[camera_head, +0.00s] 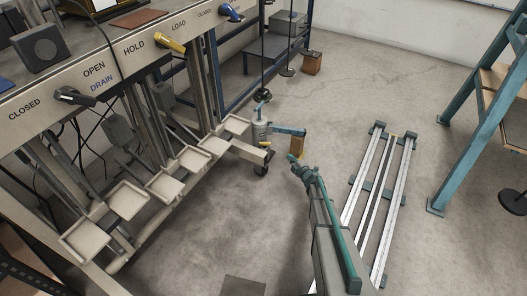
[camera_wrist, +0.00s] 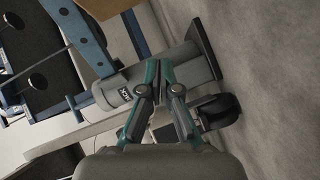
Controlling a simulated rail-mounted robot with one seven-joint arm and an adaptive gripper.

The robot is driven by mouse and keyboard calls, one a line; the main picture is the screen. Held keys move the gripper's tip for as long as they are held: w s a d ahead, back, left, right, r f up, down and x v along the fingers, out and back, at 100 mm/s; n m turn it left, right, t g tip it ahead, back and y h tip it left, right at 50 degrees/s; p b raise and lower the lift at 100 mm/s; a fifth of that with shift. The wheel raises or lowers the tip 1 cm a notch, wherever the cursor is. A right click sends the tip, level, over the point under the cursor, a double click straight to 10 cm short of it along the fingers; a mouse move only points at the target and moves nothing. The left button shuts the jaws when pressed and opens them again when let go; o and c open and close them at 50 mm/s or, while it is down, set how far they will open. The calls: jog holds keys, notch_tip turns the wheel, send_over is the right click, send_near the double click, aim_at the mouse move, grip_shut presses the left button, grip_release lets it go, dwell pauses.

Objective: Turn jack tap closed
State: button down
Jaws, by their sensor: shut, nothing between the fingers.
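The jack is a grey cylinder (camera_head: 260,131) standing at the end of the pedal frame, with a small blue-grey part (camera_head: 258,108) on top. A blue arm (camera_head: 290,132) sticks out to its right. In the wrist view the grey jack body (camera_wrist: 185,67) lies sideways with a dark label, and a blue bar with holes (camera_wrist: 86,36) is beside it. I cannot make out the tap for certain or its setting. My gripper (camera_head: 294,160) is shut and empty, a little right of and below the jack. In the wrist view its teal fingertips (camera_wrist: 159,68) are together in front of the jack body.
A lever panel (camera_head: 135,45) with black, yellow and blue handles stands at the left, above several square pedals (camera_head: 127,200). A caster wheel (camera_wrist: 220,110) is close to my gripper. Metal rails (camera_head: 375,185) lie on the floor at right. Open floor (camera_head: 365,85) lies behind.

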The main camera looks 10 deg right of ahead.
aim_at(265, 149)
jog(key=s+a+r+n+y, duration=0.3)
jog(key=a+r+n+y, duration=0.1)
jog(key=a+n+y, duration=0.25)
jog(key=shift+n, duration=0.65)
jog(key=b+x, duration=0.1)
jog(key=x, duration=0.3)
jog(key=b+x, duration=0.2)
jog(key=x, duration=0.3)
jog(key=shift+s+a+f, duration=0.15)
jog(key=shift+a+f, duration=0.05)
jog(key=shift+a, duration=0.1)
jog(key=shift+w+a+r, duration=0.15)
jog(key=shift+w+a, duration=0.3)
jog(key=shift+w, duration=0.1)
jog(key=shift+d+b, duration=0.1)
jog(key=shift+b, duration=0.2)
